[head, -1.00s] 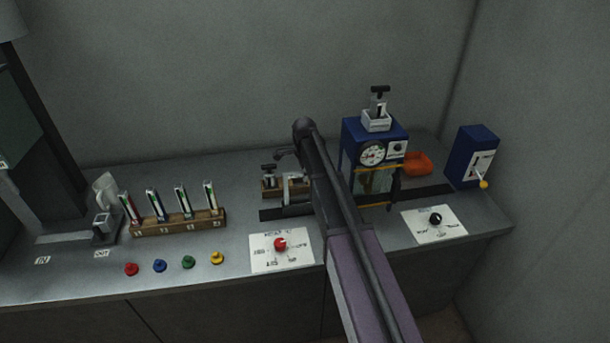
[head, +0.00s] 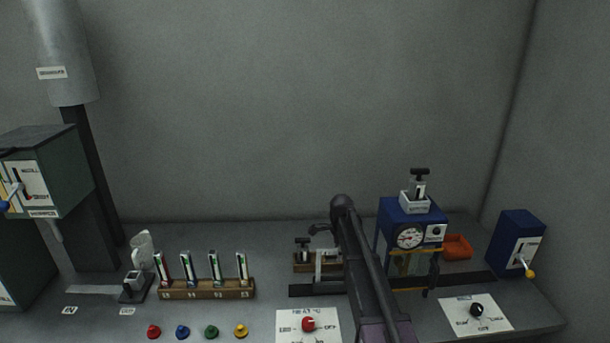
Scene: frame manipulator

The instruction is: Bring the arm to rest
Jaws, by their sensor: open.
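My arm rises from the bottom of the head view, right of centre, with its dark rounded end standing out in front of the bench's back part. My gripper (head: 319,229) shows only as a small dark shape at the left of that end. It is open and I see nothing held in it. It appears just above a small wooden block with a dark-handled piece (head: 302,247), but the distance between them is unclear.
A wooden rack (head: 207,290) holds several tubes. Coloured knobs stand in front, including a red one (head: 153,332). Panels with a red dial (head: 308,324) and a black dial (head: 477,310) lie near the arm. A blue lever box (head: 515,240) and orange tray (head: 457,247) are at right.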

